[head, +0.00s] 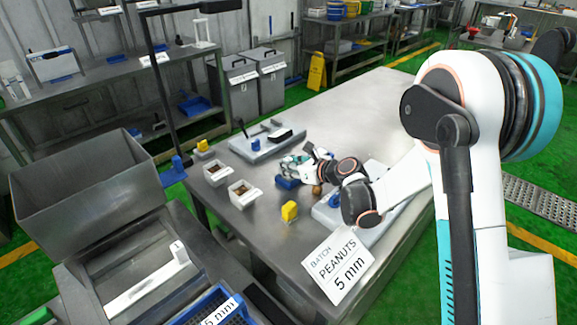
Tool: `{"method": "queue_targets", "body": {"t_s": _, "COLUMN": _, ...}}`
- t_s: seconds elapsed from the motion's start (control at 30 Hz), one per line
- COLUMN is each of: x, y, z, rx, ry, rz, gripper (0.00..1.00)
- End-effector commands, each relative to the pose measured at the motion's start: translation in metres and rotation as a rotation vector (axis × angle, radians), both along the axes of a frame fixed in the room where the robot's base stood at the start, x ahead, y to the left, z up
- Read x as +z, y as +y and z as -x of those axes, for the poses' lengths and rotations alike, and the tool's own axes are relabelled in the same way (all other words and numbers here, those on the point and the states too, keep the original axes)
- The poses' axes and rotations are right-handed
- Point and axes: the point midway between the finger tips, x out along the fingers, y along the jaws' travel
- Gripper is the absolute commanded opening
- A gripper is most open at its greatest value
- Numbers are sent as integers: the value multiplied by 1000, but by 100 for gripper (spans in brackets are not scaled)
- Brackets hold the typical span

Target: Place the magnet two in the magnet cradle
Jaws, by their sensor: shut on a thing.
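My gripper (296,163) reaches from the right over the steel table (345,112), low above its near-middle part. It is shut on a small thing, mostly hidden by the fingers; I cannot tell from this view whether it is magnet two. A small blue block (286,183) is right below the fingertips; I cannot tell whether they touch. No label tells which thing is the magnet cradle.
A pale blue-grey unit (327,214) lies under my arm. The table's far part is clear.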

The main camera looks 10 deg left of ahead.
Motion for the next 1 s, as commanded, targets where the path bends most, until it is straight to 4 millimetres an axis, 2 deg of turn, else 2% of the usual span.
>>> {"method": "queue_targets", "body": {"t_s": 0.03, "x": -3, "y": 0, "z": 0, "rx": 0, "ry": 0, "rz": 0, "gripper": 0}}
{"method": "queue_targets", "body": {"t_s": 0.07, "x": -2, "y": 0, "z": 0, "rx": 0, "ry": 0, "rz": 0, "gripper": 28}}
{"method": "queue_targets", "body": {"t_s": 0.1, "x": -2, "y": 0, "z": 0, "rx": 0, "ry": 0, "rz": 0, "gripper": 37}}
{"method": "queue_targets", "body": {"t_s": 0.13, "x": -1, "y": 0, "z": 0, "rx": 0, "ry": 0, "rz": 0, "gripper": 41}}
{"method": "queue_targets", "body": {"t_s": 0.57, "x": 3, "y": -2, "z": 1, "rx": -1, "ry": 0, "rz": 0, "gripper": 41}}
{"method": "queue_targets", "body": {"t_s": 1.0, "x": 36, "y": -63, "z": 48, "rx": -3, "ry": 1, "rz": -1, "gripper": 41}}
